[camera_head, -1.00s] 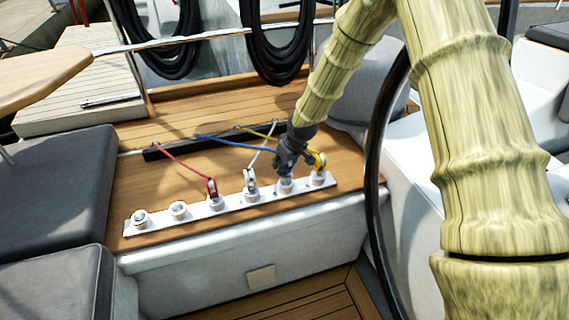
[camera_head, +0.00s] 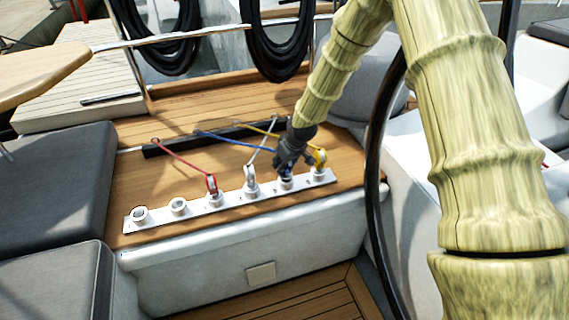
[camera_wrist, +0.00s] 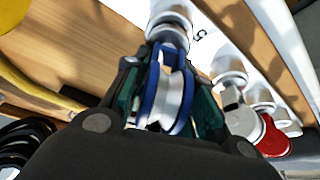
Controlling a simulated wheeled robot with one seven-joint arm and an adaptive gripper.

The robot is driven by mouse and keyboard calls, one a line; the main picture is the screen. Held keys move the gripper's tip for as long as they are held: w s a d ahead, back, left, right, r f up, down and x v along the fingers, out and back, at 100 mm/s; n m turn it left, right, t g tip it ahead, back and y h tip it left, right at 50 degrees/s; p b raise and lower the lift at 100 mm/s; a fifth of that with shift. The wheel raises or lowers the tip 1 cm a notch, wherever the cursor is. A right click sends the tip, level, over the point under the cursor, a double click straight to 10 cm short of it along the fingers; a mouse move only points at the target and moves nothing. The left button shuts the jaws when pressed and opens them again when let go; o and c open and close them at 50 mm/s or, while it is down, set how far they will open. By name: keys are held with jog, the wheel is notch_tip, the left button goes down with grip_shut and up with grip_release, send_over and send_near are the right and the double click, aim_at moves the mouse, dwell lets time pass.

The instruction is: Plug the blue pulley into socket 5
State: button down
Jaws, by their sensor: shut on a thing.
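My gripper (camera_head: 287,166) is shut on the blue pulley (camera_wrist: 158,92), a blue-cheeked block with a pale wheel, held between the fingers in the wrist view. The pulley's metal end lines up with a white round socket (camera_wrist: 171,22) beside a printed 5. I cannot tell how deep it sits in that socket. In the head view this is the second socket from the right (camera_head: 286,184) on the white strip (camera_head: 235,203), and my gripper mostly hides the pulley. A blue line (camera_head: 235,143) runs back from it.
A red pulley (camera_head: 212,186), a white pulley (camera_head: 250,177) and a yellow pulley (camera_head: 320,158) stand in other sockets. The two leftmost sockets (camera_head: 140,214) (camera_head: 178,206) are empty. A black wheel rim (camera_head: 377,165) passes close to my arm. A grey cushion (camera_head: 68,180) lies at left.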

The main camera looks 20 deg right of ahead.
jog(key=shift+f, duration=0.65)
jog(key=c, duration=1.1)
grip_release()
jog(key=v, duration=1.2)
jog(key=shift+f, duration=0.1)
jog(key=s+a+f+m+g+p, duration=0.1)
jog(key=s+f+m+g, duration=0.1)
jog(key=s+f, duration=1.15)
jog(key=s+a+f+m+g+p, duration=0.1)
jog(key=s+a+f+m+p, duration=0.1)
jog(key=s+f, duration=1.15)
jog(key=s+d+r+g+h, duration=0.1)
jog(key=s+d, duration=0.1)
jog(key=s, duration=1.6)
jog(key=shift+m+h, duration=0.4)
